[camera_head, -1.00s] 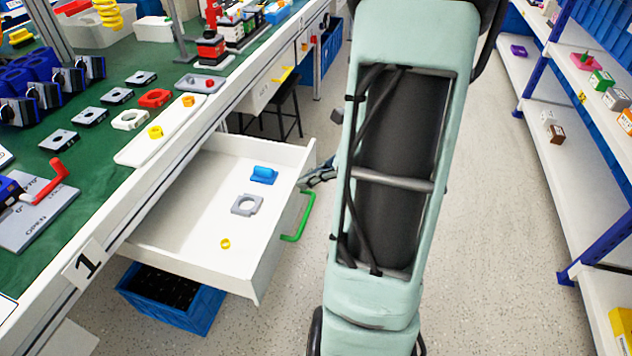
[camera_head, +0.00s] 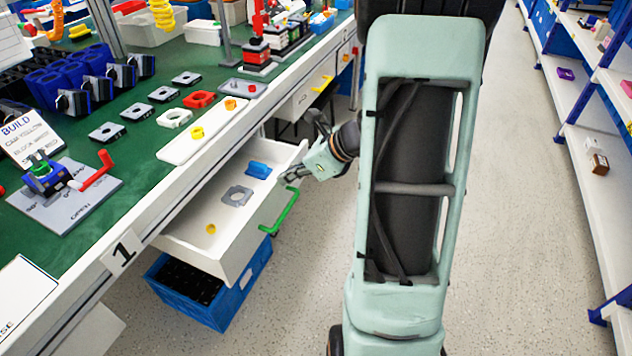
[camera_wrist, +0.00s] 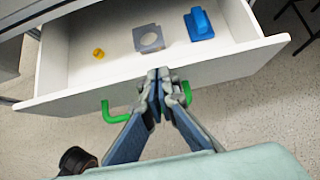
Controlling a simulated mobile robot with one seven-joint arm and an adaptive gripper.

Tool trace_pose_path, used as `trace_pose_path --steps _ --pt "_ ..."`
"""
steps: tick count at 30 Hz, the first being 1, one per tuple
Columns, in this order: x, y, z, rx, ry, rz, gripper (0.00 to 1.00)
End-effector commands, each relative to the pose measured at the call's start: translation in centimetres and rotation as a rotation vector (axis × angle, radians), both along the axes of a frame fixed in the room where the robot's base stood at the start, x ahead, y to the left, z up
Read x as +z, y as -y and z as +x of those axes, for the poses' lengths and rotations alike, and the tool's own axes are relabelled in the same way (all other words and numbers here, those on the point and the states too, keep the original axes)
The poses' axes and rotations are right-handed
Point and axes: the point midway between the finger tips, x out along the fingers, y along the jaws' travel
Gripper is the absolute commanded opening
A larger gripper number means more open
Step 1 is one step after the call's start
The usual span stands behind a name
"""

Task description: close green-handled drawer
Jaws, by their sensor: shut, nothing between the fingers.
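The white drawer (camera_head: 243,238) with the green handle (camera_head: 281,212) stands partly open below the green-topped bench. In the wrist view I look down on the drawer front (camera_wrist: 232,70) and handle (camera_wrist: 117,116), whose middle is hidden behind my fingers. Inside lie a blue part (camera_head: 258,170), a grey square plate with a hole (camera_head: 237,196) and a yellow ring (camera_head: 211,229). My gripper (camera_head: 290,175) is at the drawer's front, near its right end. In the wrist view my gripper (camera_wrist: 158,76) is shut and empty, its tips at the front panel; contact is hard to confirm.
A blue crate (camera_head: 232,305) sits on the floor under the drawer. The bench (camera_head: 165,137) holds several parts and a red lever (camera_head: 97,170). Another drawer with a yellow handle (camera_head: 322,84) is farther along. Shelves (camera_head: 575,150) stand right; the aisle floor (camera_head: 510,200) is clear.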

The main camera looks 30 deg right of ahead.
Motion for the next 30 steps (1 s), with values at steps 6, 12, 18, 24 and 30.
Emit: trace_pose_path --steps 6,12,18,24,30 --pt "0.0 -3.3 4.1 0.004 0.0 0.0 0.0" --pt "0.1 -5.1 6.6 0.001 0.0 -0.001 0.0" --pt "0.0 -6.1 7.9 0.001 0.0 -0.001 0.0" --pt "0.0 -6.3 8.2 -0.001 0.0 -0.001 0.0" --pt "0.0 -6.3 8.2 -0.001 0.0 -0.001 0.0"
